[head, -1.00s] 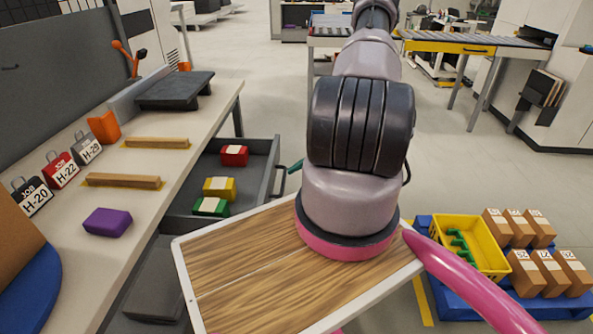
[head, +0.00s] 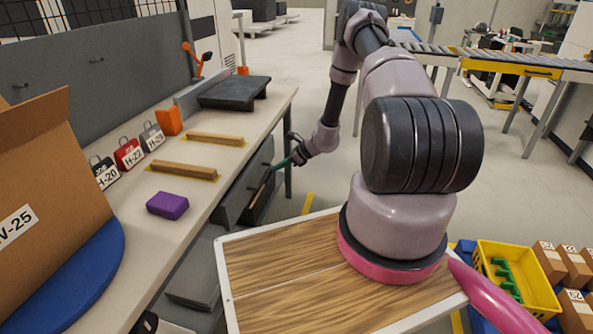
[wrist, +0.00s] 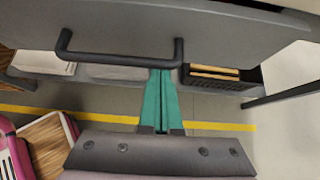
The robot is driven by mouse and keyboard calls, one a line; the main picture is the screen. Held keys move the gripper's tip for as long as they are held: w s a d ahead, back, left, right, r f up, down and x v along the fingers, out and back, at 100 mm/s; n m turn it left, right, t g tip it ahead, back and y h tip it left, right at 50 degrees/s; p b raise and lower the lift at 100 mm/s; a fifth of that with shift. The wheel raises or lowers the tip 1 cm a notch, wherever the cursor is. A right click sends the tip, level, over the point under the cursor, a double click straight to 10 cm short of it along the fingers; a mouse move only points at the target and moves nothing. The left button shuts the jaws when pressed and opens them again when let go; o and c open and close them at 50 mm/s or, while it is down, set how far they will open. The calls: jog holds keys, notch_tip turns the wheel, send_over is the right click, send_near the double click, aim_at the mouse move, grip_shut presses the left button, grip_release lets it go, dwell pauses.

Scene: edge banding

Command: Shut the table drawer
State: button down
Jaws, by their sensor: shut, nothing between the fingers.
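The table drawer's grey front (head: 246,184) lies along the underside of the tabletop edge in the head view, and no drawer interior shows. Whether it is fully flush I cannot tell. In the wrist view, the drawer front (wrist: 215,32) fills the top, with its dark bar handle (wrist: 120,56) across it. My gripper (wrist: 161,74) has its teal fingers together and empty, tips by the right part of the handle. In the head view my gripper (head: 284,163) is just outside the drawer front. I cannot tell whether the fingertips touch it.
The table (head: 235,157) carries a purple block (head: 167,205), wooden strips (head: 184,169), job tags and a large cardboard box (head: 45,185). Below are grey shelf items and a dark basket (wrist: 222,78). A yellow crate (head: 515,280) stands right. The floor beyond the table is open.

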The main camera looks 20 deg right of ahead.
aim_at(260, 167)
jog(key=w+a, duration=0.2)
jog(key=a, duration=0.1)
jog(key=w+a, duration=0.1)
jog(key=shift+a, duration=0.3)
jog(key=shift+a+r, duration=0.1)
